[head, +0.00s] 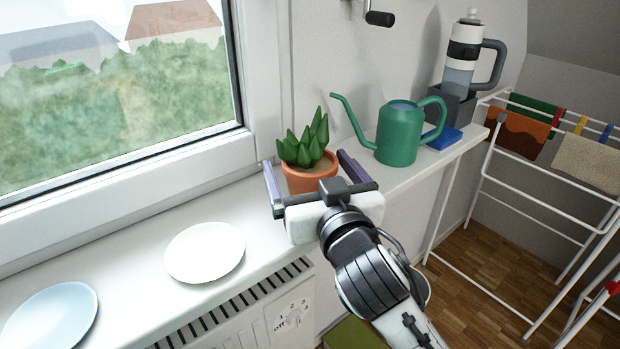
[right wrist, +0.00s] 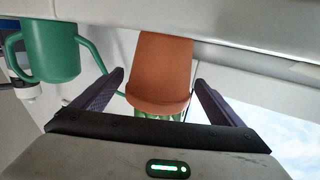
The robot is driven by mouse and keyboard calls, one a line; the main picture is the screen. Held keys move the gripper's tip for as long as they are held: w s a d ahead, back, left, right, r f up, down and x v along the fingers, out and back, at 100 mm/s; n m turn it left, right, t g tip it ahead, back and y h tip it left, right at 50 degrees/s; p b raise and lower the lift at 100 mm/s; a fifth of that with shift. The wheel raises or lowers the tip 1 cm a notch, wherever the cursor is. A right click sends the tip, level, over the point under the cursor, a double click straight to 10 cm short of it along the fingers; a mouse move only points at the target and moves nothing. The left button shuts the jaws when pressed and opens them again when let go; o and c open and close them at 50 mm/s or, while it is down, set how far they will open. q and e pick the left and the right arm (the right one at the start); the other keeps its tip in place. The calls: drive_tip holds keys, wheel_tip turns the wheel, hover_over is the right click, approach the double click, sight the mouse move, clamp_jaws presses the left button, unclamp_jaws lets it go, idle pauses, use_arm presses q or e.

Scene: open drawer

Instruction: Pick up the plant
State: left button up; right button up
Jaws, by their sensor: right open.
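The plant is a green succulent (head: 306,143) in a terracotta pot (head: 311,172) on the white windowsill. My right gripper (head: 312,172) is open, with one purple-padded finger on each side of the pot. In the right wrist view the pot (right wrist: 160,70) appears upside down between the two fingers (right wrist: 160,92), with a gap on each side. The plant's leaves are mostly hidden there behind the pot rim and gripper body. My left gripper is not in view.
A green watering can (head: 397,135) stands right of the plant, its spout reaching toward it. A white plate (head: 205,252) and a pale blue plate (head: 52,318) lie on the sill (head: 150,222) to the left. A drying rack (head: 540,185) stands at the right.

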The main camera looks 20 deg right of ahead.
sight(304, 152)
drive_tip(key=w, duration=0.3)
drive_tip(key=shift+w+d, duration=0.15)
drive_tip(key=shift+w, duration=0.25)
drive_tip(key=shift+f, duration=0.1)
drive_tip(key=c, duration=1.4)
drive_tip(key=shift+c, duration=1)
